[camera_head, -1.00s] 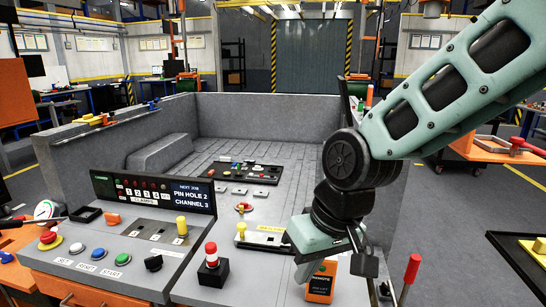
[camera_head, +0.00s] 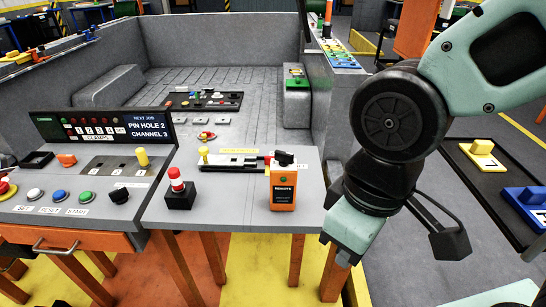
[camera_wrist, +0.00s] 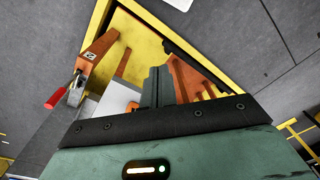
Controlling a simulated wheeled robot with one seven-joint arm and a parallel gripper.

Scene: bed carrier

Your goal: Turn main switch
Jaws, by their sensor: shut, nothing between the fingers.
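No label marks a main switch, so I cannot tell which control it is. A red knob on a yellow base (camera_head: 206,136) sits on the grey bed floor behind the front ledge. An orange knob (camera_head: 67,160) and a black knob (camera_head: 120,195) are on the left control panel. A red-and-yellow button (camera_head: 5,188) is cut by the left edge. My gripper (camera_wrist: 160,85) is shut and empty, its fingers together in the wrist view. In the head view its pale green body hangs at the ledge's right edge, right of the orange remote (camera_head: 283,192); its fingertips are not clear there.
A red-topped post on a black block (camera_head: 180,190) and a yellow-knobbed slide (camera_head: 204,156) stand on the front ledge (camera_head: 230,215). A display (camera_head: 150,127) stands above the panel. A dark tray (camera_head: 490,190) with yellow and blue pieces is at right. The wrist view shows a red-handled clamp (camera_wrist: 57,97).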

